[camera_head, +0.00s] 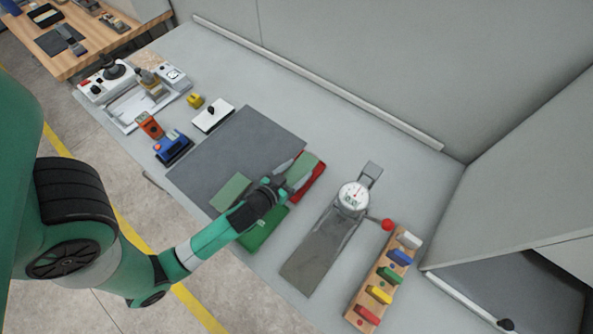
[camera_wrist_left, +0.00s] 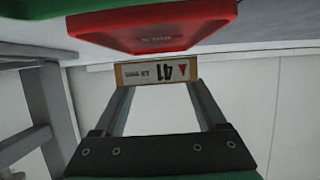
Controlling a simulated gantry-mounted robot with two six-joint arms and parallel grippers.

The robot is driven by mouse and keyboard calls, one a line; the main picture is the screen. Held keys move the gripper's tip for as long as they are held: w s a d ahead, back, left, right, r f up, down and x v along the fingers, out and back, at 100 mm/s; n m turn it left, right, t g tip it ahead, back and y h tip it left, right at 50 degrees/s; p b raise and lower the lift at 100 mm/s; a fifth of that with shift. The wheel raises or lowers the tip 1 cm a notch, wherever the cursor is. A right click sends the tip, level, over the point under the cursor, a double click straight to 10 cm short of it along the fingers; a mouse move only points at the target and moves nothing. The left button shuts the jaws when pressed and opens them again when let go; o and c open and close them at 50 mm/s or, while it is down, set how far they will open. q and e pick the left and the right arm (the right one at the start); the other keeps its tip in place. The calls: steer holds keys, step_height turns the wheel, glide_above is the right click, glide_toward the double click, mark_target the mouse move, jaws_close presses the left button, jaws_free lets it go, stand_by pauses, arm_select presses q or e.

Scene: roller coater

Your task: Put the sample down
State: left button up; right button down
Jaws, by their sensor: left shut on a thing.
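My left gripper (camera_head: 286,180) reaches in from the left, fingers over the red tray (camera_head: 312,186). In the head view a green panel (camera_head: 303,170) at the fingertips appears to be this sample, partly hidden by the gripper. The red tray also shows in the left wrist view (camera_wrist_left: 150,30), close beyond the sample; I cannot tell whether they touch. A green tray (camera_head: 264,232) lies under the wrist.
Another green panel (camera_head: 231,190) lies beside the gripper, at the edge of a dark grey mat (camera_head: 235,145). A coater (camera_head: 130,95) stands far left.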

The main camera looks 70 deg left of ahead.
arm_select(q)
steer(key=shift+f+b, duration=0.55)
steer(key=shift+f, duration=0.05)
steer(key=o, duration=1.3)
steer(key=shift+o, duration=0.2)
steer(key=shift+r, duration=0.25)
steer(key=shift+r+p, duration=0.55)
steer(key=shift+p, duration=0.25)
steer(key=v, duration=0.3)
steer(key=b+v, duration=0.1)
steer(key=v, duration=0.3)
steer(key=b+v, duration=0.1)
steer(key=v, duration=0.2)
steer(key=shift+s+d+f, duration=0.2)
steer(key=shift+s+d, duration=0.1)
steer(key=shift+d, duration=0.05)
steer(key=shift+s+d+r, duration=0.2)
steer(key=shift+s+r, duration=0.2)
steer(key=shift+s, duration=0.1)
